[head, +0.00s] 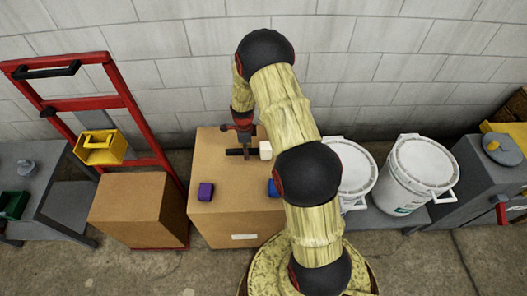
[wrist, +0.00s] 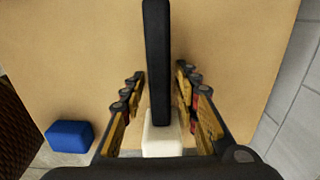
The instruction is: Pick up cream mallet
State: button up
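The cream mallet has a pale cream block head (head: 265,150) and a black handle (head: 233,152). It lies on top of a cardboard box (head: 225,222). My gripper (head: 244,147) is over the handle, just left of the head. In the wrist view the black handle (wrist: 157,45) runs between the two fingers of my open gripper (wrist: 160,80), with a gap on each side. The cream head (wrist: 162,138) shows at the lower middle, partly covered by the gripper body. I cannot tell how far the fingertips are above the box top.
A purple block (head: 205,191) and a blue block (head: 273,188) are on the same box; the blue one also shows in the wrist view (wrist: 70,135). Left are a red hand truck (head: 148,135), another box (head: 135,210) and a yellow bin (head: 100,148). White buckets (head: 420,165) stand right.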

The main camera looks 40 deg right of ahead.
jog(key=c, duration=0.6)
grip_shut()
jog(key=shift+r, duration=0.1)
